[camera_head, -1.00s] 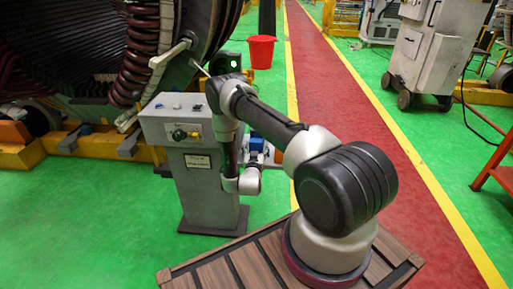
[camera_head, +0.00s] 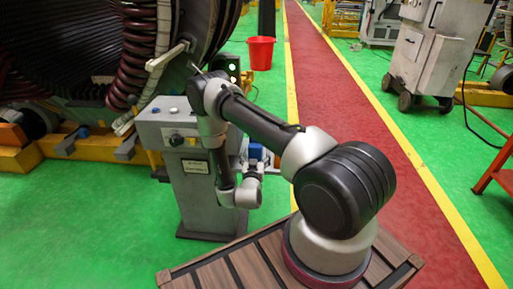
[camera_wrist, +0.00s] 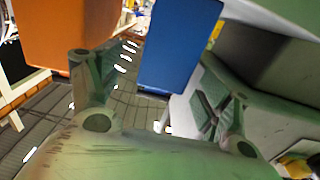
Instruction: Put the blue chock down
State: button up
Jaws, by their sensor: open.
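The blue chock (camera_wrist: 180,45) is a flat-faced blue block at the top middle of the wrist view. A small blue patch of it (camera_head: 256,151) shows beside my wrist in the head view. My gripper (camera_wrist: 158,85) is open, its left finger apart from the chock and its right finger close to the chock's right side. I cannot tell whether the right finger touches it. What the chock rests on is mostly hidden. In the head view my fingers are hard to make out behind my wrist joint.
An orange block (camera_wrist: 75,35) stands just left of the chock in the wrist view. A grey control pedestal (camera_head: 198,185) stands left of my forearm, near the large stator coils (camera_head: 135,55). A red bucket (camera_head: 261,52) stands behind. The red walkway (camera_head: 370,120) is clear.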

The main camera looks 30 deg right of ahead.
jog(key=x, duration=0.8)
jog(key=shift+w+a+f, duration=0.15)
jog(key=shift+a+f, duration=0.05)
jog(key=shift+f, duration=0.05)
jog(key=c, duration=1.3)
jog(key=shift+c, duration=0.7)
jog(key=shift+r, duration=0.15)
